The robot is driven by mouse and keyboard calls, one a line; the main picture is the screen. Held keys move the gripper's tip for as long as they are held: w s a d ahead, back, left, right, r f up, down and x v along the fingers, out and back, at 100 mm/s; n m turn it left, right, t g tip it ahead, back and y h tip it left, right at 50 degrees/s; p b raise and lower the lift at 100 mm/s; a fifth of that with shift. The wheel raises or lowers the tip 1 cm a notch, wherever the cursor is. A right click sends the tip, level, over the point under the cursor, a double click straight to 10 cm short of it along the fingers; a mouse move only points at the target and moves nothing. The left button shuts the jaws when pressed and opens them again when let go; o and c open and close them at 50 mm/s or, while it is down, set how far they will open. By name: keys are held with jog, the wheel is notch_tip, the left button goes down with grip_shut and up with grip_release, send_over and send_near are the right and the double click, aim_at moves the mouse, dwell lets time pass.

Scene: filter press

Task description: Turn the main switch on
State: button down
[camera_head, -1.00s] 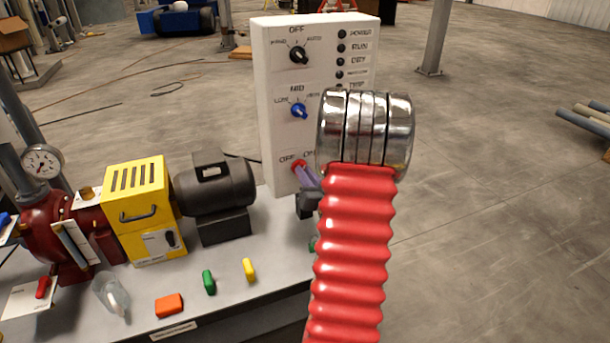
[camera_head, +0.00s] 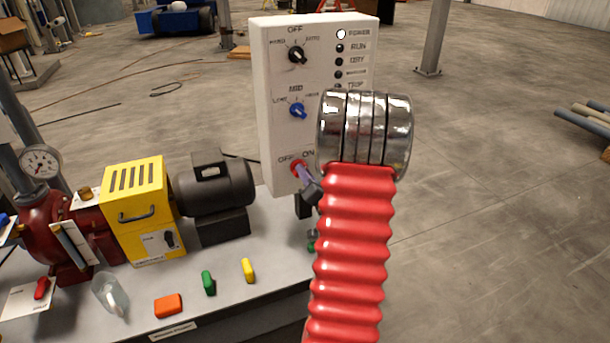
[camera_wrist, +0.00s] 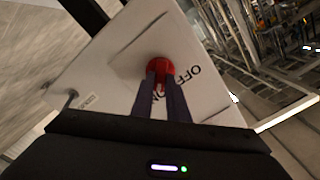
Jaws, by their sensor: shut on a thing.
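The main switch is a red knob (camera_head: 298,168) low on the white control panel (camera_head: 284,135), under the marks OFF and ON. It also shows in the wrist view as a red round knob (camera_wrist: 160,69) on the tilted panel face. My gripper (camera_head: 306,177) reaches the knob from the front, and its two dark fingers (camera_wrist: 161,78) are shut on it in the wrist view. In the head view my red bellows arm hides part of the panel's lower right. The POWER lamp (camera_head: 341,34) at the panel's top right is lit white.
A black selector (camera_head: 297,55) and a blue selector (camera_head: 298,110) sit above the red knob. A yellow box (camera_head: 140,207), a dark motor (camera_head: 212,185), a glass jug (camera_head: 110,296) and several small coloured blocks stand on the grey bench (camera_head: 235,308) to the left.

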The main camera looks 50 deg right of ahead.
jog(key=shift+f, duration=0.1)
jog(key=c, duration=1.7)
grip_release()
